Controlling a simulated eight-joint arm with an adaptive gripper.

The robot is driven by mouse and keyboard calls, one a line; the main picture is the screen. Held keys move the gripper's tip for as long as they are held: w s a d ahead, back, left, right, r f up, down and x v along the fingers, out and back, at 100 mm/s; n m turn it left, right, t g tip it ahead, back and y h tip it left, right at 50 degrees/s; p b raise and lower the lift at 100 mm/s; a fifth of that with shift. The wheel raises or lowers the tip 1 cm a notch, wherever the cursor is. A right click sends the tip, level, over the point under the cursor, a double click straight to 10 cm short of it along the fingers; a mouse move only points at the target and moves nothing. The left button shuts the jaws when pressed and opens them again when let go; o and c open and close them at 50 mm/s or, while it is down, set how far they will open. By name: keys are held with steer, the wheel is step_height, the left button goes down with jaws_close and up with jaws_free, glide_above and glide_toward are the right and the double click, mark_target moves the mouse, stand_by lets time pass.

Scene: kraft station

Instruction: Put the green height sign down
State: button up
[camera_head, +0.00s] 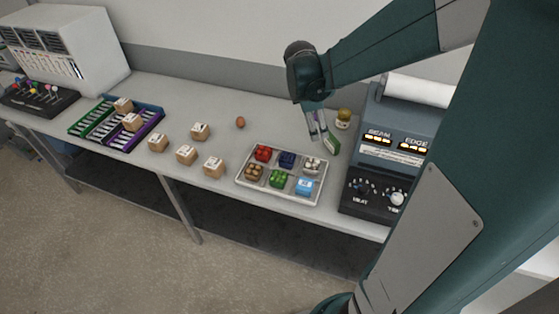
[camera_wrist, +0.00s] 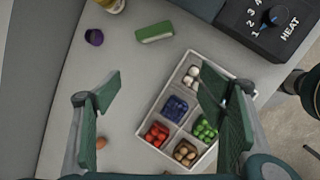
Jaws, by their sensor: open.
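The green height sign (camera_head: 333,144) is a small green block with a pale face. It rests on the table between the tray and the grey machine. In the wrist view the green sign (camera_wrist: 155,32) lies beyond the fingertips, near the tray's corner and apart from it. My gripper (camera_head: 318,126) is above the table just left of the sign in the head view. In the wrist view my gripper (camera_wrist: 157,88) has its two fingers wide apart, with nothing between them. The sign is clear of both fingers there.
A white tray (camera_head: 240,178) with coloured items in compartments lies close by. The grey machine (camera_head: 383,153) and a jar (camera_head: 343,118) stand right of the gripper. A purple cap (camera_wrist: 94,37) lies near the sign. An egg (camera_head: 240,122) and several boxes (camera_head: 200,131) are farther left.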

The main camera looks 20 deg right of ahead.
steer(key=s+a+r+m+t+y, duration=0.2)
steer(key=s+a+r+m, duration=0.2)
steer(key=s+a+m, duration=0.3)
steer(key=s+a+r+m+t+y, duration=0.1)
steer(key=s+a+r+m+t, duration=0.2)
steer(key=s+a, duration=0.9)
steer(key=a+r+m, duration=0.2)
steer(key=a+m, duration=0.2)
steer(key=shift+s+r+m+t+y, duration=0.15)
steer(key=shift+r+m+t+y, duration=0.15)
steer(key=shift+y, duration=0.1)
